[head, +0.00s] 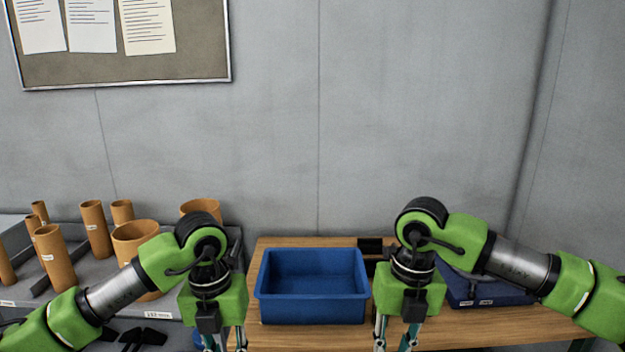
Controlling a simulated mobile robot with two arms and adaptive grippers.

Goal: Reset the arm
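My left gripper (225,342) hangs down at the bottom left of centre in the head view, at the left edge of the wooden table. Its finger tips are cut off by the frame's lower edge. My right gripper (396,338) hangs down over the table, just right of the blue bin (312,310). Its fingers are apart at the top, but the tips are also out of frame. I see nothing between the visible parts of either gripper's fingers. Both green arms are bent, with the grippers pointing down.
The blue bin looks empty and stands on the wooden table (280,243) between my grippers. A dark blue case (487,296) lies behind my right arm. Several copper-brown tubes (95,228) stand on a grey shelf at the left. A grey wall and pinboard (200,62) are behind.

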